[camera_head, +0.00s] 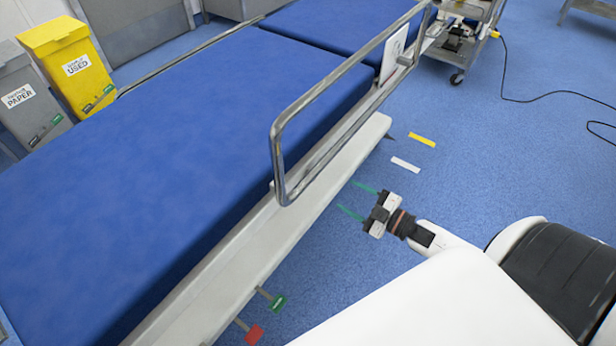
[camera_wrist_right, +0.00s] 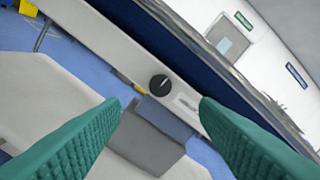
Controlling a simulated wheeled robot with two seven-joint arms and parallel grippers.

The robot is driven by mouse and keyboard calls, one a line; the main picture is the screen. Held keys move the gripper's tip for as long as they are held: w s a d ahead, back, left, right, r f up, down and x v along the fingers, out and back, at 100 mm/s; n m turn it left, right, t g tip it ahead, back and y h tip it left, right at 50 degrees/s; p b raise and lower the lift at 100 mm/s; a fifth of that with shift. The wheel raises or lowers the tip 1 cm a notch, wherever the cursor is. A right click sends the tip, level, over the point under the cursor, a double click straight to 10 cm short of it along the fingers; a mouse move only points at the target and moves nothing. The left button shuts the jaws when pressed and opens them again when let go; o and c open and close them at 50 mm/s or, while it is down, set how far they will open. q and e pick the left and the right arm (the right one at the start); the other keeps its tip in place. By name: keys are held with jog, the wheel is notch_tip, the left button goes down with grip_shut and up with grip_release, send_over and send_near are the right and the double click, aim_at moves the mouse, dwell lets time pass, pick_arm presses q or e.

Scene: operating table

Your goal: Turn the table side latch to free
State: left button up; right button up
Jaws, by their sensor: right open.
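In the right wrist view, a round black knob (camera_wrist_right: 160,85) with a light pointer mark sits on the pale side rail (camera_wrist_right: 110,52) of the operating table; it looks like the side latch. A small light plate (camera_wrist_right: 188,102) is just beside it. My right gripper (camera_wrist_right: 157,108) has its green ridged fingers spread, empty, with the knob beyond and between the tips. In the head view, my right gripper (camera_head: 346,198) is open beside the table's pale side (camera_head: 235,265), apart from it. The knob does not show in the head view. My left gripper is not in view.
A metal guard rail (camera_head: 277,150) stands along the blue mattress (camera_head: 190,130). A green tag (camera_head: 279,303) and a red tag (camera_head: 254,334) stick out low on the table's side. Yellow (camera_head: 422,140) and white (camera_head: 405,165) strips lie on open floor. A wheeled cart (camera_head: 465,45) stands behind.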

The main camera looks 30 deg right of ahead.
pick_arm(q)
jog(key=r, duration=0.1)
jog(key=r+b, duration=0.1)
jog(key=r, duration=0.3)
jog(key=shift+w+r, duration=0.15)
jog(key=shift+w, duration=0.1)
pick_arm(e)
jog(key=x, duration=1.1)
jog(key=c, duration=1)
jog(key=shift+o, duration=0.2)
